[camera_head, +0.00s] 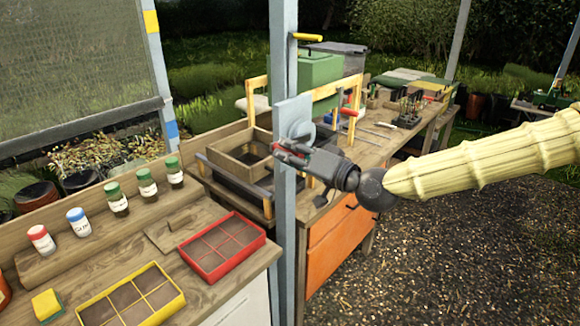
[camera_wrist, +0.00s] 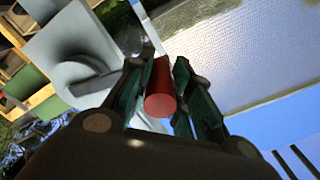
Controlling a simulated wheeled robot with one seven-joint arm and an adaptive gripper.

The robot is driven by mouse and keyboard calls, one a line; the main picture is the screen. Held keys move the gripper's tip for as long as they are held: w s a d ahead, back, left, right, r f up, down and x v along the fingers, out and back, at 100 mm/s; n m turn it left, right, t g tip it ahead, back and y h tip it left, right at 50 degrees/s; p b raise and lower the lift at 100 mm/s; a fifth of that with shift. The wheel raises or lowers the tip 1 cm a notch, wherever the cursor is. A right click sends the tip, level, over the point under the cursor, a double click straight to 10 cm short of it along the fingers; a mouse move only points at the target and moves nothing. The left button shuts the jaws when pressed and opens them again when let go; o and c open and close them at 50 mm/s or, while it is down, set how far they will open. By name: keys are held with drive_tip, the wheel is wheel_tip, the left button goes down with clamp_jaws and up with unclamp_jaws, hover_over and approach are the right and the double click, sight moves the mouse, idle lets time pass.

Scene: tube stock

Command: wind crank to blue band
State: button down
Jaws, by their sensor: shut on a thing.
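The crank is a grey disc (camera_head: 303,132) with an arm on the grey post in the head view. It looms large as a grey hub (camera_wrist: 85,75) in the wrist view. Its red handle (camera_wrist: 160,100) lies between my fingers (camera_wrist: 163,75), which are shut on it. In the head view my gripper (camera_head: 285,150) reaches the crank from the right and hides most of the handle. The blue band (camera_head: 171,130) is on the left post, with a yellow band (camera_head: 151,21) higher up. The mesh screen's bottom bar (camera_head: 85,127) meets that post a little above the blue band.
A wooden bench with a red tray (camera_head: 262,243), a yellow tray (camera_head: 180,301) and several small jars stands at the front left. A workbench with tools and an orange drawer front (camera_head: 333,246) stands behind the post (camera_head: 283,60). Open gravel (camera_head: 470,240) lies at the right.

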drive_tip(key=w+d+r+m+b, duration=0.4)
drive_tip(key=r+m, duration=0.4)
drive_tip(key=m, duration=0.1)
drive_tip(key=shift+r, duration=0.4)
drive_tip(key=shift+w, duration=0.1)
drive_tip(key=c, duration=1.3)
unclamp_jaws()
drive_tip(key=shift+a, duration=0.1)
drive_tip(key=shift+o, duration=0.2)
drive_tip(key=v, duration=1.2)
drive_tip(key=shift+f, duration=0.1)
